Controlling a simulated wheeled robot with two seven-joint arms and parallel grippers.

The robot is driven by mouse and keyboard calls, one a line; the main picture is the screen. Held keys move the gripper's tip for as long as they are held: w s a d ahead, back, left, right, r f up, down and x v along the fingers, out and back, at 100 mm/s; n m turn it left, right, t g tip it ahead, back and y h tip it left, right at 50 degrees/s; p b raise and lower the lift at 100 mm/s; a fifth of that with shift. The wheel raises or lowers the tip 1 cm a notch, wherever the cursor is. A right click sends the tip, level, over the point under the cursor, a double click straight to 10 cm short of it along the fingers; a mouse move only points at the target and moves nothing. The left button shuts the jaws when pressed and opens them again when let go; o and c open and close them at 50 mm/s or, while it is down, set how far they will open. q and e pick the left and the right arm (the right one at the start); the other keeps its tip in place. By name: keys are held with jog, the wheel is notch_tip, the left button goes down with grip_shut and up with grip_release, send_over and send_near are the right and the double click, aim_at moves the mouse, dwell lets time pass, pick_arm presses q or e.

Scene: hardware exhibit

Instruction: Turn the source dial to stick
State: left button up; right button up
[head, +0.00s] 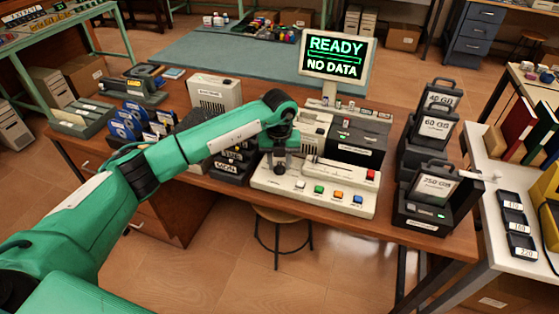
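My green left arm reaches in from the left and bends down over the console's left end. My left gripper (279,168) points down there, close to the panel. Its dark fingers are small, and I cannot tell whether they are apart or closed on something. I cannot make out the source dial; the gripper covers that part of the panel. My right gripper is not in view.
A monitor (338,57) reading "READY NO DATA" stands behind the console. Black drives labelled 40, 60 and 250 GB (435,187) stand at the right. A dark box (357,141) stands behind the console, and a beige unit (213,93) and blue disks (126,122) lie left.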

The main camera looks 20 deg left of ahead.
pick_arm(q)
grip_shut()
